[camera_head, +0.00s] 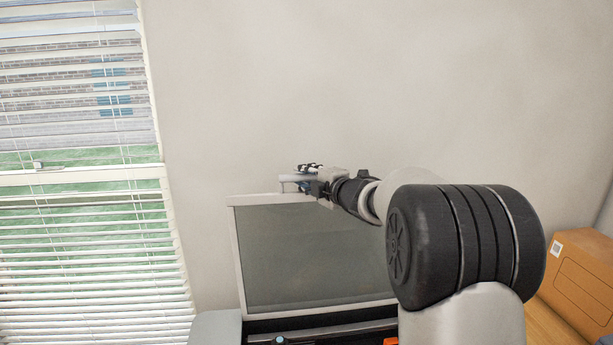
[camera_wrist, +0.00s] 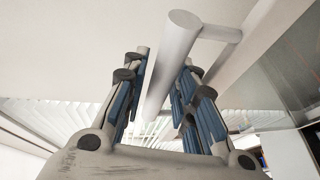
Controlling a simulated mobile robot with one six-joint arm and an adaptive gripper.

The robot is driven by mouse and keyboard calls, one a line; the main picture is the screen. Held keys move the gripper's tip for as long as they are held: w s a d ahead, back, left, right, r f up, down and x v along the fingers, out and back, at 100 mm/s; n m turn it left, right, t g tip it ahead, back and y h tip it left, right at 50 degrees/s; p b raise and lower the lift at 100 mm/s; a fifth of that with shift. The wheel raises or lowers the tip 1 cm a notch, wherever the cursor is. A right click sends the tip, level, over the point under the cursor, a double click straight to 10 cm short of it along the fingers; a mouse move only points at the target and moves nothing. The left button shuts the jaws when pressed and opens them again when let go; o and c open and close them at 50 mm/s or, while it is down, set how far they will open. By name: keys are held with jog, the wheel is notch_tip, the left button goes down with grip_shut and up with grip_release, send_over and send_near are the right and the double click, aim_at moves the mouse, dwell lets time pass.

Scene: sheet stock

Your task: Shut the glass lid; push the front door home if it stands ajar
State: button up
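The glass lid (camera_head: 310,255) stands raised in the head view, a grey pane in a pale frame. A pale bar handle (camera_head: 290,179) sticks out at its top edge. My gripper (camera_head: 306,181) is at this handle, beside the lid's top edge. In the wrist view, the round handle bar (camera_wrist: 172,65) runs between the two fingers of my gripper (camera_wrist: 163,72), which are spread on either side of it. Gaps show beside the bar; firm contact is not visible. The lid's glass (camera_wrist: 285,75) is at the right there. The front door is not visible.
A dark appliance top with small knobs (camera_head: 280,341) lies below the lid, partly cut off by the frame. A grey surface (camera_head: 216,328) is at its left. A window with blinds (camera_head: 85,180) is at the left, and a cardboard box (camera_head: 580,282) at the right.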

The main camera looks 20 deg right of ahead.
jog(key=shift+c, duration=0.6)
grip_shut()
